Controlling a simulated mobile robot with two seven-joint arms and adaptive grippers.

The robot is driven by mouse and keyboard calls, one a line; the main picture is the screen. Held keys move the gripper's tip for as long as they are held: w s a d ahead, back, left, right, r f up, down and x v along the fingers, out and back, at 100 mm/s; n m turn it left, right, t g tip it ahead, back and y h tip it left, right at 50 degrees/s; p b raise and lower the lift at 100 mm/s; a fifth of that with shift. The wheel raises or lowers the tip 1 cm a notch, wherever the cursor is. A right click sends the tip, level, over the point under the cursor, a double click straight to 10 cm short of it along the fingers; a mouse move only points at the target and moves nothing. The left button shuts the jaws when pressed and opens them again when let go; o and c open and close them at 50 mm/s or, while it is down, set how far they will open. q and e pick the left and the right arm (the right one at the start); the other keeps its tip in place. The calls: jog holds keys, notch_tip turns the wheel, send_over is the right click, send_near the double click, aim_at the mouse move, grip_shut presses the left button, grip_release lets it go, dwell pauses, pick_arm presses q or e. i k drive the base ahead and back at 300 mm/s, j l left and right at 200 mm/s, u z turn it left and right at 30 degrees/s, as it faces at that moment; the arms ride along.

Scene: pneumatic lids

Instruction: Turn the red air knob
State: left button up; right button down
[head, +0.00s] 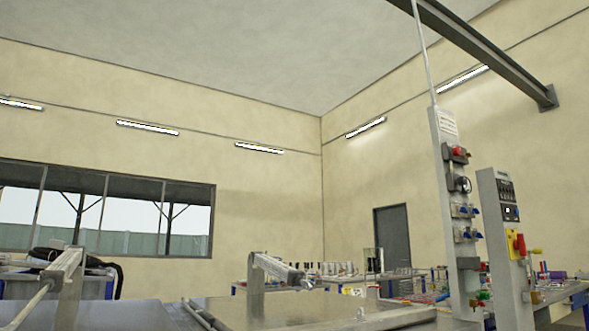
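A small red knob (459,151) sits near the top of a tall grey panel (440,128) at the right of the head view. Below it on the same panel are a round dark gauge (462,184) and several blue valve parts (466,211). A second red part, a handle (519,244) on a yellow plate, is on a shorter grey post to the right. The view is too small to tell which way the knob is turned. Neither of my grippers shows, and nothing is seen touching either red part.
Workbenches with small parts (345,268) lie behind. A dark door (392,236) and a window (185,232) are in the far walls.

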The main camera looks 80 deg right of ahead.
aim_at(456, 152)
jog(key=z, duration=3.55)
jog(key=i+l, duration=0.7)
jog(key=i, duration=0.25)
jog(key=i+l+u, duration=0.15)
jog(key=i+l, duration=0.55)
jog(key=i, duration=0.2)
